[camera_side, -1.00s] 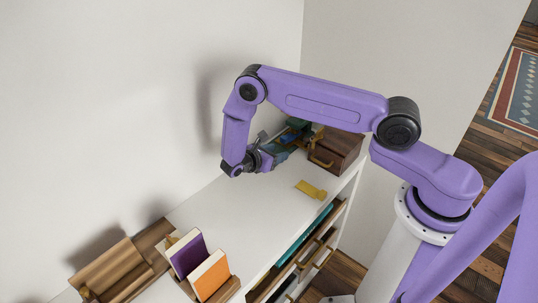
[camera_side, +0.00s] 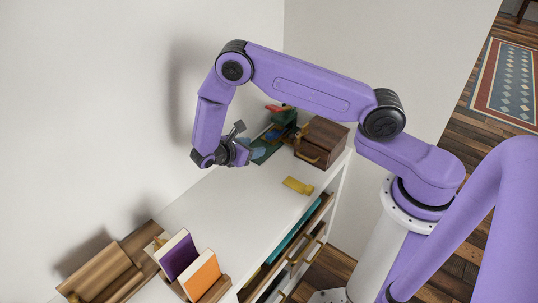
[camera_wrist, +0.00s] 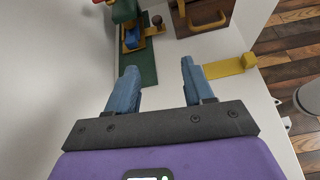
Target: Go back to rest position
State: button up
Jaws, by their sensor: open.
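My gripper (camera_side: 256,153) hangs over the white shelf top, to the left of a green stand. Its two blue fingers are spread apart with nothing between them in the wrist view (camera_wrist: 159,68). The arm is bent, with its elbow high against the wall. The gripper is clear of the yellow piece (camera_side: 297,185), which lies flat on the shelf top near the front edge and also shows in the wrist view (camera_wrist: 228,67), right of the fingers.
The green stand (camera_side: 284,118), with red and blue parts, is beside a brown wooden box (camera_side: 325,135) with a brass handle. A purple book (camera_side: 177,256) and an orange book (camera_side: 201,274) stand in a wooden holder at the near left. The middle of the shelf top is clear.

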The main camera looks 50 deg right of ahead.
jog(key=s+a+r+m+y, duration=0.3)
jog(key=s+a+r+y, duration=0.25)
jog(key=s+r, duration=0.7)
jog(key=s+r+y, duration=0.3)
jog(key=s+r, duration=0.1)
jog(key=s, duration=0.5)
jog(key=s+r+m+y, duration=0.1)
jog(key=s+r+y, duration=0.3)
jog(key=s, duration=0.5)
jog(key=shift+d+r, duration=0.15)
jog(key=shift+r, duration=0.1)
jog(key=shift+w, duration=0.1)
